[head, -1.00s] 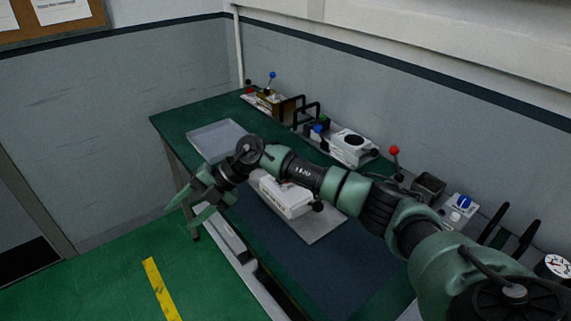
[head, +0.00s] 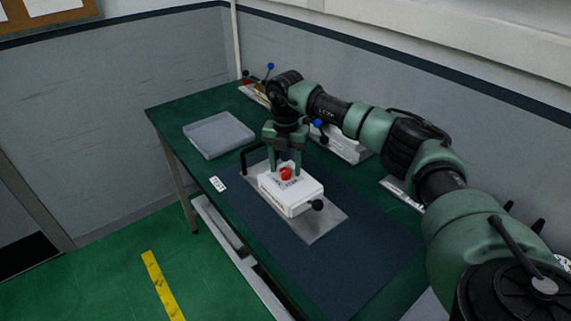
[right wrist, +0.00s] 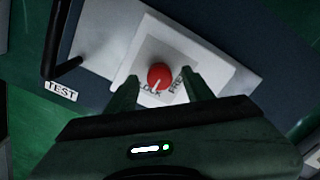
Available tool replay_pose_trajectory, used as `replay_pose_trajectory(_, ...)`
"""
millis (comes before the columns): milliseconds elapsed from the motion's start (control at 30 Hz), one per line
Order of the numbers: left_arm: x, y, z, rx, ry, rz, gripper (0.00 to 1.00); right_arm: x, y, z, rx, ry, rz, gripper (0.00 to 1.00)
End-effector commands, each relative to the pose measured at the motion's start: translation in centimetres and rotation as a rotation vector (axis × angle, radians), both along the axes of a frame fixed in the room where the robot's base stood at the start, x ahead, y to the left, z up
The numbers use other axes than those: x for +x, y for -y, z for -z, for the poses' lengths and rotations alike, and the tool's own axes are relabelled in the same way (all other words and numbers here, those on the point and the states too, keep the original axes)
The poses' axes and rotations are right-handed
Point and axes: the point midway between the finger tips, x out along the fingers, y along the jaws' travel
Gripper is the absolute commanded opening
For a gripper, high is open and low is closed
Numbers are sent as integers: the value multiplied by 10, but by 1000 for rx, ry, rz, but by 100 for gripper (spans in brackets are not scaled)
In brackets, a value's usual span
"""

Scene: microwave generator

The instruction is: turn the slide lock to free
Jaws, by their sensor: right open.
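The red knob (head: 286,173) sits on top of a white box (head: 290,203) on a metal plate (head: 325,222). In the right wrist view, the red knob (right wrist: 160,76) has LOCK lettering at its lower left and FREE lettering (right wrist: 178,80) at its right. A small pale mark on the knob lies on its LOCK side. My right gripper (head: 284,164) points down over the box, open, with a finger at each side of the knob. The fingers look apart from the knob; their exact height is hard to tell. My left gripper is not in view.
A black handle (head: 247,158) stands at the left of the plate, near a TEST label (head: 217,184). A black ball knob (head: 317,204) sticks out from the box's right side. A grey tray (head: 218,135) lies at the far left. The dark mat (head: 350,265) is clear in front.

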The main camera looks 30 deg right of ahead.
Motion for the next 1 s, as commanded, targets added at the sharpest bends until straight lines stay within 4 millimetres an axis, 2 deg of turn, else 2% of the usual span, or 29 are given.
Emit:
replay_pose_trajectory(333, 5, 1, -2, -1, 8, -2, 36, 0, 0, 7, 1, 1, -1, 52)
replay_pose_trajectory(367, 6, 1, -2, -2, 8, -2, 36, 0, 0, 7, 1, 1, -1, 46)
replay_pose_trajectory(533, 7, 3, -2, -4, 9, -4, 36, 0, 0, 7, 1, 1, -1, 0)
replay_pose_trajectory(767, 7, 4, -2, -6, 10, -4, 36, 0, 0, 7, 1, 1, -11, 0)
replay_pose_trajectory(1000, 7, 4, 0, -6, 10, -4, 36, 0, 0, 7, 1, 1, -95, 0)
